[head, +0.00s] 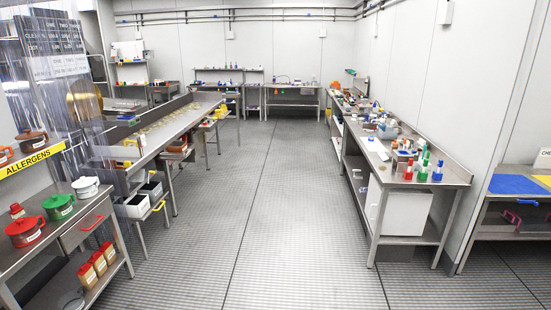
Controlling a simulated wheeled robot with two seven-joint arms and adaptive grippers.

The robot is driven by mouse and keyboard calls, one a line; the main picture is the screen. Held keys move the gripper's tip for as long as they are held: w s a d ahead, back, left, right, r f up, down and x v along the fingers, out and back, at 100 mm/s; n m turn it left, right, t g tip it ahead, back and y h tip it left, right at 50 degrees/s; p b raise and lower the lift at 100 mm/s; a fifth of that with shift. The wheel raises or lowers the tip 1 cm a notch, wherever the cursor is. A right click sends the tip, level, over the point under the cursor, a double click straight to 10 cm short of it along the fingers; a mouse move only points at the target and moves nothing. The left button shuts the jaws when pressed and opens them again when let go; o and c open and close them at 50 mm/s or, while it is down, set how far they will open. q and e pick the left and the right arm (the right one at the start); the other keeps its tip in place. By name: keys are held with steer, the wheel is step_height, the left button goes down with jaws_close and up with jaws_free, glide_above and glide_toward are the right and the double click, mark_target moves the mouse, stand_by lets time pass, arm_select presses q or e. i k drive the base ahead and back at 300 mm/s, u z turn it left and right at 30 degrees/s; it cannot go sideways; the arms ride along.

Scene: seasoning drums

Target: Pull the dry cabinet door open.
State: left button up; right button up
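Neither of my grippers is in view. I cannot pick out the dry cabinet for certain. A plain white box-like unit (403,212) stands on the lower shelf of the right-hand steel bench; no handle or open door shows on it. A steel drawer front with a red handle (92,224) sits under the left front bench, and it looks closed.
A wide grated floor aisle (250,210) runs clear between the benches. The left front bench holds red, green and white lidded pots (60,207) beside a clear strip curtain. The right bench (405,178) carries colored bottles. A blue mat (517,184) lies far right.

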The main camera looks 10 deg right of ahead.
mark_target(373, 198)
steer(key=u, duration=0.1)
steer(key=i, duration=2.05)
steer(key=z, duration=0.5)
steer(key=i, duration=2)
steer(key=z, duration=0.9)
steer(key=i, duration=1.05)
steer(key=z, duration=0.3)
